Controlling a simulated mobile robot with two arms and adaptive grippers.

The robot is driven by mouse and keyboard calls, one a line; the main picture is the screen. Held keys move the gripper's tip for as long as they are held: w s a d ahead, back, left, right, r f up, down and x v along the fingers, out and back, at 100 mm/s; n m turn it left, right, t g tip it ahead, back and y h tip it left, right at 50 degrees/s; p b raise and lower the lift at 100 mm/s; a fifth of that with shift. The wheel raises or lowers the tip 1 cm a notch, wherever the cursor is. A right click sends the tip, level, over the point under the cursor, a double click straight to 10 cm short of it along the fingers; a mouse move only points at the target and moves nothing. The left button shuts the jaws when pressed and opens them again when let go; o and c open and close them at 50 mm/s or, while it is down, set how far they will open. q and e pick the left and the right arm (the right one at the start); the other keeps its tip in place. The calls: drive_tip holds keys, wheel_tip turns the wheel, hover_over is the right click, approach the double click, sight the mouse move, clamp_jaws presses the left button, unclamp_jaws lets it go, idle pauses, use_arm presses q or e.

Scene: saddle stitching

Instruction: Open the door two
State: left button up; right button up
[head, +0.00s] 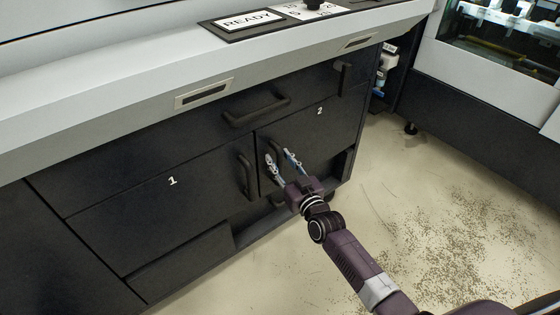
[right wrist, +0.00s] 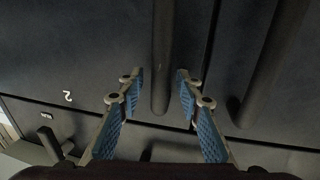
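Door two (head: 330,133), a dark panel marked with a white 2, looks closed in the head view. It also fills the left of the right wrist view (right wrist: 60,50), where its 2 is upside down. My right gripper (head: 280,158) is in front of its left edge. In the right wrist view, door two's dark bar handle (right wrist: 162,60) lies between the two blue-padded fingers of my right gripper (right wrist: 160,75). The fingers are apart, with a gap on each side of the handle. In the head view the gripper largely hides this handle. My left gripper is not in view.
Door one (head: 150,200) is closed on the left; its handle (head: 246,175) is close beside my right gripper. A drawer handle (head: 256,110) is above, under the pale counter ledge (head: 130,115). The speckled floor (head: 440,220) at right is open.

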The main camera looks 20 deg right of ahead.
drive_tip(key=shift+c, duration=0.6)
clamp_jaws()
